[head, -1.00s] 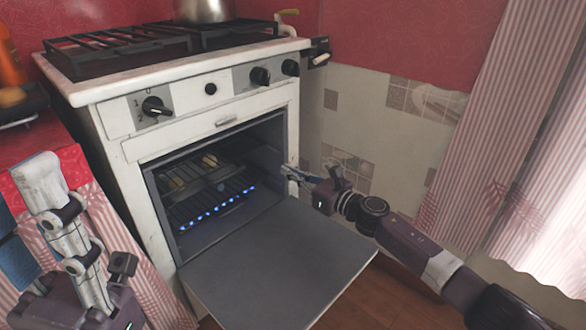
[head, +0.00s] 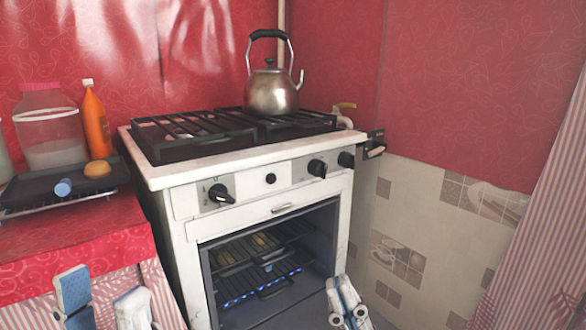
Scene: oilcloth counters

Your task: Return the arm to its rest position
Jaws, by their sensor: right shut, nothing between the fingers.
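My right gripper (head: 340,285) is at the bottom of the head view, in front of the right side of the oven opening. Its pale fingers are together with nothing between them, and it seems to touch nothing. My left gripper (head: 104,288) is at the lower left, in front of the red counter's cloth. Its two fingers, one showing blue, stand apart, and I see nothing between them. The rest of both arms is below the picture.
The white stove (head: 182,178) has its oven open, with yellowish items (head: 260,240) on a rack (head: 285,275) and blue flames. A kettle (head: 270,92) stands on top. The red counter (head: 70,240) holds a dark tray (head: 110,180), an orange bottle (head: 95,125) and a jar (head: 48,130).

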